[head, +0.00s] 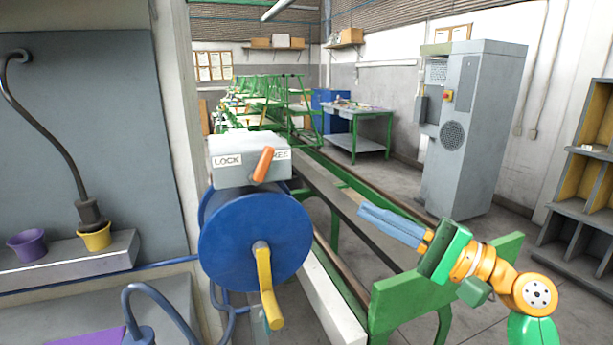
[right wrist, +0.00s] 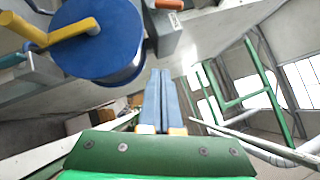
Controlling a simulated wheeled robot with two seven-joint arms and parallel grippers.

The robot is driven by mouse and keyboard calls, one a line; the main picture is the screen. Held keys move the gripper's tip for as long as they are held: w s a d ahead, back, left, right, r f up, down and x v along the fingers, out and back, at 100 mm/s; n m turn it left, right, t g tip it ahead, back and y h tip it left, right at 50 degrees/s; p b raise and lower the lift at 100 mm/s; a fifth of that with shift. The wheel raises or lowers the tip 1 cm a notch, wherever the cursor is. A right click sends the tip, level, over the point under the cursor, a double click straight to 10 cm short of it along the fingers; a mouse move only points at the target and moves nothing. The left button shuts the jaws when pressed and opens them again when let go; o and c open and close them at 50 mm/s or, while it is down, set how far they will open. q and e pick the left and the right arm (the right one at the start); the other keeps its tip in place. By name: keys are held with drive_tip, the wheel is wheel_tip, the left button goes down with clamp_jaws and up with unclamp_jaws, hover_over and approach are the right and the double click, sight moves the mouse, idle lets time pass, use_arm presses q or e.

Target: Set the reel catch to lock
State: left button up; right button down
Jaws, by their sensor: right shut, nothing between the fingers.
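The reel catch is an orange lever (head: 263,164) on the front of a grey box (head: 235,176) above the reel. The box is labelled LOCK on the left and FREE on the right. The lever tilts up to the right and covers the start of the word FREE. The blue reel (head: 240,240) has a yellow crank (head: 265,285). My right gripper (head: 366,214) is shut and empty, to the right of the reel and lower than the lever, apart from both. In the right wrist view the lever (right wrist: 169,4) shows at the top edge, beyond the blue fingers (right wrist: 157,75). My left gripper is out of view.
A grey ledge (head: 70,262) at left holds a purple cup (head: 27,245) and a yellow cup (head: 94,237) with a dark hose end in it. A green-framed line (head: 330,180) runs back behind the reel. A grey cabinet (head: 470,130) stands at right.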

sight(261, 164)
drive_tip(key=shift+n+g+y, duration=0.6)
drive_tip(key=shift+y, duration=0.1)
drive_tip(key=w+a+r+p, duration=0.1)
drive_tip(key=a+r, duration=0.1)
drive_tip(key=a, duration=0.1)
drive_tip(key=a+r+p, duration=0.2)
drive_tip(key=a, duration=0.1)
drive_tip(key=w+a+r+p, duration=0.1)
drive_tip(key=a+r+p, duration=0.1)
drive_tip(key=a, duration=0.1)
drive_tip(key=shift+w+a+r, duration=0.15)
drive_tip(key=shift+w+r, duration=0.05)
drive_tip(key=shift+w, duration=0.15)
use_arm(q)
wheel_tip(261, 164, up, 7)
drive_tip(key=p, duration=0.2)
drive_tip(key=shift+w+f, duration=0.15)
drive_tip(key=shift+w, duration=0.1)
use_arm(e)
drive_tip(key=a, duration=0.2)
drive_tip(key=s+a+r, duration=0.1)
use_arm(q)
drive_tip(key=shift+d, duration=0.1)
use_arm(e)
drive_tip(key=shift+f, duration=0.1)
drive_tip(key=shift+d, duration=0.1)
